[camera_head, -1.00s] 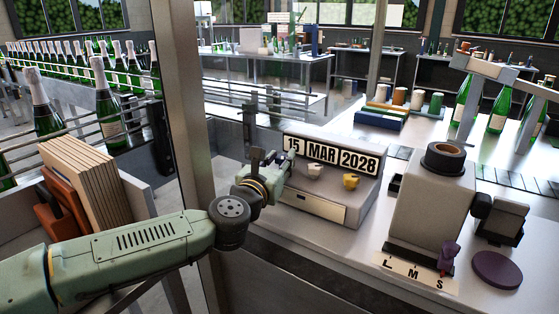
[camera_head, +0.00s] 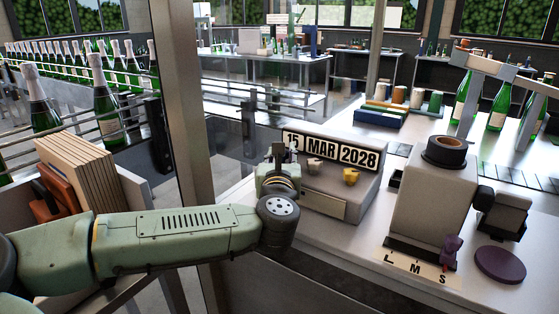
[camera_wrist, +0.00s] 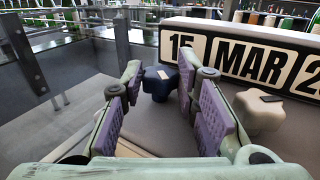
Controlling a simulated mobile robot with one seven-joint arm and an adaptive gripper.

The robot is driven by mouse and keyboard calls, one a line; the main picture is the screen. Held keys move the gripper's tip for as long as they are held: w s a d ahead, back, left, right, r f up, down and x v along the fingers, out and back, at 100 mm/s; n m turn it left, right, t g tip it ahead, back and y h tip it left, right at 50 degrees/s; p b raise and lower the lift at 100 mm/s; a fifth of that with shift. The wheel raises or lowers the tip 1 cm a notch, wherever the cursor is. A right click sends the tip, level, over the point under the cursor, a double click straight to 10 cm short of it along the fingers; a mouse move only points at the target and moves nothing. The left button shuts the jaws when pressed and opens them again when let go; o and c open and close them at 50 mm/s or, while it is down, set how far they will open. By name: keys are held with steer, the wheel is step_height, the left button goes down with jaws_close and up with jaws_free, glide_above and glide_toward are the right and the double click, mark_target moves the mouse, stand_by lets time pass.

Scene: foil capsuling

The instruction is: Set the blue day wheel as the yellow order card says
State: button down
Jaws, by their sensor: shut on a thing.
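The date block (camera_head: 320,186) shows 15 MAR 2028 across its top in the head view. In the wrist view the dark blue day wheel (camera_wrist: 157,84) sits below the 15, between the purple-padded fingertips of my gripper (camera_wrist: 160,88). My gripper is shut on it. In the head view my gripper (camera_head: 279,165) is at the block's left end and hides the blue wheel. A white wheel (camera_head: 314,170) sits under MAR and a yellow wheel (camera_head: 351,177) under 2028. I cannot make out a yellow order card or its text.
A grey machine with a dark roll (camera_head: 443,154) stands right of the block, with an L M S scale (camera_head: 415,269) and a purple disc (camera_head: 500,265) in front. Colored spools (camera_head: 400,97) stand behind. A metal post (camera_head: 185,130) rises left of my gripper.

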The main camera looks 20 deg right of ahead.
steer(key=shift+d+r+n+t+y, duration=0.1)
steer(key=shift+n+t+y, duration=0.2)
steer(key=shift+n+y, duration=0.35)
steer(key=c, duration=1.2)
jaws_free()
steer(key=shift+s, duration=0.15)
steer(key=v, duration=0.7)
steer(key=shift+s, duration=0.15)
